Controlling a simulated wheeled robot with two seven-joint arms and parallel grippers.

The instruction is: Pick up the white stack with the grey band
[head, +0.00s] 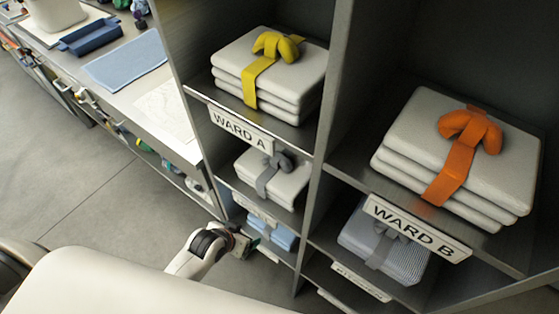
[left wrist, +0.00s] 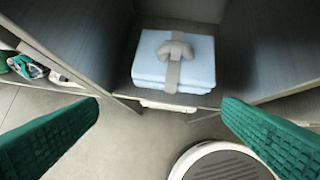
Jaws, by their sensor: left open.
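The white stack with the grey band (head: 292,188) lies on the middle shelf of the left column, below the WARD A label, with a grey knot on top. My left gripper (head: 243,246) is lower, in front of the shelf below, beside a light blue stack (head: 281,237). In the left wrist view the gripper (left wrist: 160,103) is open and empty, its green fingers wide apart. Ahead of it, a pale bluish stack with a grey band (left wrist: 150,72) sits in a compartment, apart from the fingers. My right gripper is not in view.
A white stack with a yellow band (head: 225,53) is on the shelf above. An orange-banded stack (head: 410,120) and a striped grey-banded stack (head: 410,262) are in the right column. Shelf dividers and label edges (head: 240,130) bound each compartment. A bench stands left, with open floor (head: 70,170) beside it.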

